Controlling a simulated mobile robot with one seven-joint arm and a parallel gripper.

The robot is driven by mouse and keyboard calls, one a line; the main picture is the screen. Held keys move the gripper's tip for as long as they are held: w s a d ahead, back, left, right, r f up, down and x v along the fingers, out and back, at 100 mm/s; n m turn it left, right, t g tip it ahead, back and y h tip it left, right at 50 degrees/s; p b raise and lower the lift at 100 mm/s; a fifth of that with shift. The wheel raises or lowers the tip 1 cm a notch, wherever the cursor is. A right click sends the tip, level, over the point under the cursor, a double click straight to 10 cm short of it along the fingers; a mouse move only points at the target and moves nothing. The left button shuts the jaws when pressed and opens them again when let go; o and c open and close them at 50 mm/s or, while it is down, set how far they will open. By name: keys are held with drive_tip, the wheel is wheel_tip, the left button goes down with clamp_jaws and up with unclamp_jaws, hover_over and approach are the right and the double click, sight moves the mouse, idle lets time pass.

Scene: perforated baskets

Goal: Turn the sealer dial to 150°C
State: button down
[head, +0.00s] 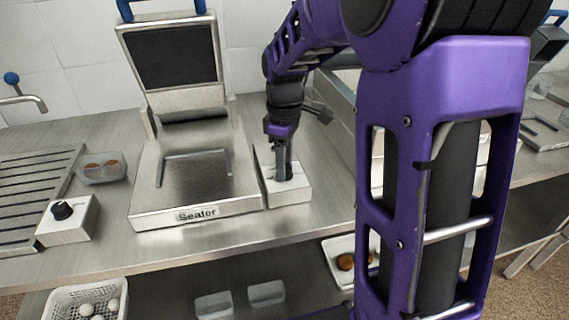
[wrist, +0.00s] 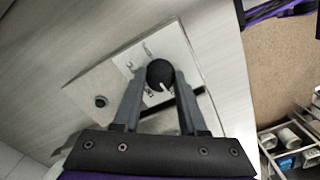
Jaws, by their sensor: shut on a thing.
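The sealer (head: 185,170) stands on the steel counter with its lid raised, and its front plate reads "Sealer". Its control box (head: 290,190) sits at its right side. In the wrist view the black dial (wrist: 159,75) is on the pale control panel (wrist: 190,50), with a white pointer mark and small labels around it that are too small to read. My gripper (head: 284,176) reaches down onto the box from above. In the wrist view my gripper (wrist: 160,84) has one finger on each side of the dial, shut on it. The head view hides most of the dial behind the fingers.
Another box with a black knob (head: 68,218) stands at the left, near a slatted rack (head: 30,195). A clear tray of brown round items (head: 102,168) is beside the sealer. My arm covers much of the right side.

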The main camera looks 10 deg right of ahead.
drive_tip(key=shift+m, duration=0.3)
drive_tip(key=m+p, duration=0.2)
drive_tip(key=m, duration=0.2)
drive_tip(key=shift+r+m, duration=0.1)
drive_tip(key=shift+m, duration=0.2)
drive_tip(key=m+p, duration=0.2)
drive_tip(key=m, duration=0.4)
drive_tip(key=m+p, duration=0.2)
drive_tip(key=m, duration=0.4)
drive_tip(key=shift+m, duration=0.4)
drive_tip(key=m+p, duration=0.2)
drive_tip(key=m, duration=0.3)
drive_tip(key=shift+m, duration=0.4)
drive_tip(key=shift+c, duration=2.2)
unclamp_jaws()
